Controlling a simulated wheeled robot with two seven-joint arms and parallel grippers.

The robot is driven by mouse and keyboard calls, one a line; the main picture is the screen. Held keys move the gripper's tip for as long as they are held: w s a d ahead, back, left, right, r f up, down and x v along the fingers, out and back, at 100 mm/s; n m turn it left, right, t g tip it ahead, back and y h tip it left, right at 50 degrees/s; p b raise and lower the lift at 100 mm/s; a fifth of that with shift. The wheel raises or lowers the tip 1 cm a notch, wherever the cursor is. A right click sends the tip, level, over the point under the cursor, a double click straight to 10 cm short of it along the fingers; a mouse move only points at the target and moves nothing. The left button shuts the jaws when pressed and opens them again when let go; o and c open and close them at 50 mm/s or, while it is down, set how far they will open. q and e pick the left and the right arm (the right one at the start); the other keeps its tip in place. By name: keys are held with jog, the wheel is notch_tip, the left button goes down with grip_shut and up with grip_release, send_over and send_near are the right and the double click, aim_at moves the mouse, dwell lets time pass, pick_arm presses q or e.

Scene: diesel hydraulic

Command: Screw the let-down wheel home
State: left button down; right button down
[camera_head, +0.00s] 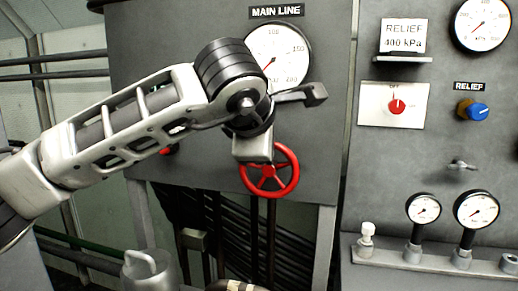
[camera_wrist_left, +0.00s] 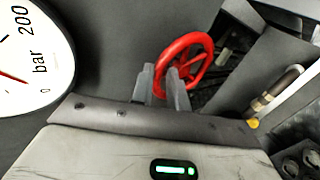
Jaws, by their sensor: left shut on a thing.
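A red spoked handwheel (camera_head: 286,183) is on the lower part of the grey panel under the MAIN LINE gauge. In the left wrist view the same wheel (camera_wrist_left: 206,44) shows as a tilted red ring. My left arm comes in from the left and its gripper is over the wheel's upper left. In the left wrist view the two fingers of my left gripper (camera_wrist_left: 166,86) are closed on the lower left of the wheel's rim. In the head view the fingertips are hidden by the wrist. My right gripper is not in view.
The MAIN LINE gauge (camera_head: 285,52) is close behind my left wrist. Another red part (camera_head: 168,150) is mostly hidden behind my left arm. The right panel (camera_head: 440,140) carries a red knob (camera_head: 397,107), a blue RELIEF knob (camera_head: 476,110) and gauges. Dark pipes run below the wheel.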

pick_arm(q)
jog(key=shift+s+d+r+m+t+y, duration=0.1)
jog(key=shift+d+m+t+y, duration=0.2)
jog(key=shift+m+y, duration=0.1)
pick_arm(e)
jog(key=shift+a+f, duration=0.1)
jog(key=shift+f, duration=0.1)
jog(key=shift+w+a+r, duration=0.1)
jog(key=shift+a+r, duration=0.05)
pick_arm(q)
jog(key=c, duration=1.4)
grip_release()
jog(key=shift+d, duration=0.1)
jog(key=shift+s+b, duration=0.1)
jog(key=shift+b, duration=0.2)
jog(key=b+v, duration=0.3)
jog(key=v, duration=1.2)
jog(key=shift+s+r, duration=0.25)
jog(key=shift+r, duration=0.05)
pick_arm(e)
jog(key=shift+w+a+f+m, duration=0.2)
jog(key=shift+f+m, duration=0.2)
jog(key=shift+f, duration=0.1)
